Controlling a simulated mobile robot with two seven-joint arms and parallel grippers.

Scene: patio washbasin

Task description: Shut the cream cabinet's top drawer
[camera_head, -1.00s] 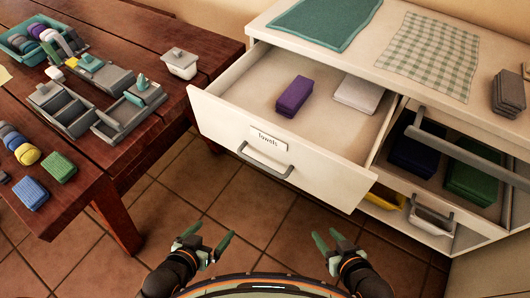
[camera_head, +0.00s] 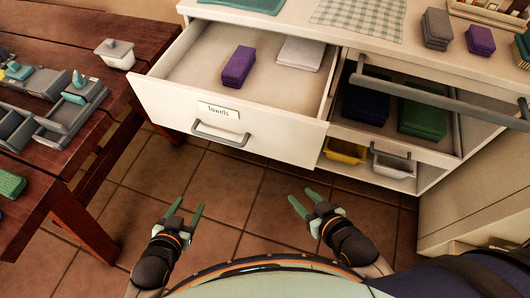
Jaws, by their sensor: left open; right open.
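The cream cabinet (camera_head: 325,185) stands ahead of me. Its top drawer, labelled Towels, is pulled out, with a cream front (camera_head: 170,110) and a grey bar handle (camera_head: 220,133). A purple folded towel (camera_head: 238,67) and a pale folded towel (camera_head: 300,53) lie inside it. My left gripper (camera_head: 188,207) is open and empty, low in front of the drawer and below its handle. My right gripper (camera_head: 301,202) is open and empty, below and right of the drawer front. Neither touches the drawer.
Tiled floor lies between.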

